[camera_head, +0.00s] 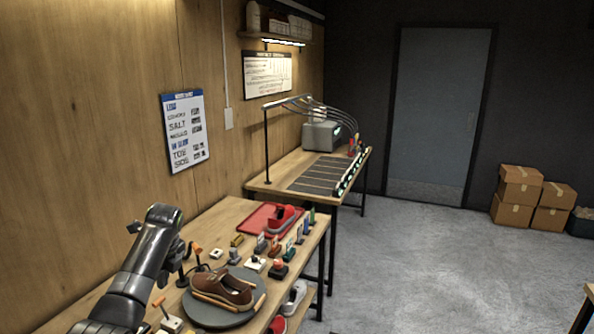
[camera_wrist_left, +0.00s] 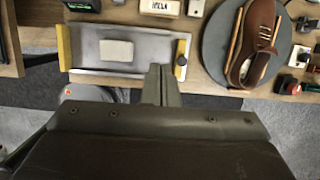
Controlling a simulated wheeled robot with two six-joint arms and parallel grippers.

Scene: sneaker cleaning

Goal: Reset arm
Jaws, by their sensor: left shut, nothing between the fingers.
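My left arm (camera_head: 148,258) comes in at the lower left of the head view, over the near end of the workbench. In the left wrist view my left gripper (camera_wrist_left: 160,84) is shut, its fingers together with nothing between them. The fingertips are just in front of a grey tray (camera_wrist_left: 130,75) with yellow ends and a pale block (camera_wrist_left: 116,50) on it. I cannot make out the fingertips in the head view. My right gripper is not in view.
A brown shoe (camera_head: 226,287) lies on a round grey turntable (camera_head: 200,314); both also show in the wrist view. Around it stand several small tools and bottles. A red tray (camera_head: 252,221) holds a red object. Farther back is a second bench (camera_head: 277,186); open floor (camera_head: 420,265) lies right.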

